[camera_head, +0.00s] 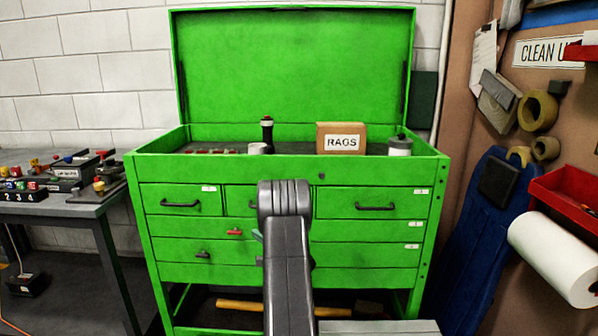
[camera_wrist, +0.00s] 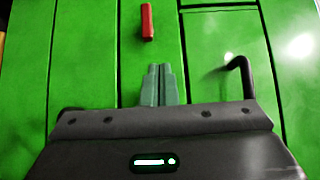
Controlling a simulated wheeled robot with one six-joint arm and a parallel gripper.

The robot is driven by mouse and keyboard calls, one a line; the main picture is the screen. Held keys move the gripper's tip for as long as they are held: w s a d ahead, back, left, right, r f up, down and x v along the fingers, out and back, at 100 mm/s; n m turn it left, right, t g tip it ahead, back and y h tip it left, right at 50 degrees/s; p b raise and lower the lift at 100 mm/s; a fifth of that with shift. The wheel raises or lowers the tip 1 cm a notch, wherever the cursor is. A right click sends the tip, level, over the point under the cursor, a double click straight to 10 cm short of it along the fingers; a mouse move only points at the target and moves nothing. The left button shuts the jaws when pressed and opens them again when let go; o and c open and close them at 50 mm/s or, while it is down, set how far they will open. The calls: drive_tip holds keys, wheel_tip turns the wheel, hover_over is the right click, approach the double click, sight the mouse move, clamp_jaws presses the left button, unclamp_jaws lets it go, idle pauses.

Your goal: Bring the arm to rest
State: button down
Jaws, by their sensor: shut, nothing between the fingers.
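My gripper (camera_wrist: 158,70) shows at the middle of the wrist view, its two grey-green fingers together and empty. It faces the green drawer fronts of the tool chest (camera_wrist: 90,60); whether it touches them I cannot tell. In the head view my arm reaches forward in front of the chest (camera_head: 375,252) and hides most of the gripper and part of the middle drawers. A red handle (camera_wrist: 147,22) lies just beyond the fingertips, and a black handle (camera_wrist: 240,75) is to their right. The red handle also shows in the head view (camera_head: 235,232).
The chest's lid (camera_head: 290,65) is up. A rags box (camera_head: 341,137) and small containers sit in its top. A grey table (camera_head: 60,208) stands at left. At right are a red bin (camera_head: 566,195), a paper roll (camera_head: 556,258) and a blue creeper (camera_head: 480,235).

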drive_tip(key=x, duration=0.2)
drive_tip(key=shift+w+a+r, duration=0.1)
drive_tip(key=shift+a, duration=0.15)
drive_tip(key=shift+w+a+r+n+h, duration=0.1)
drive_tip(key=shift+w+a+n+h, duration=0.35)
drive_tip(key=shift+h, duration=0.25)
drive_tip(key=shift+d, duration=0.2)
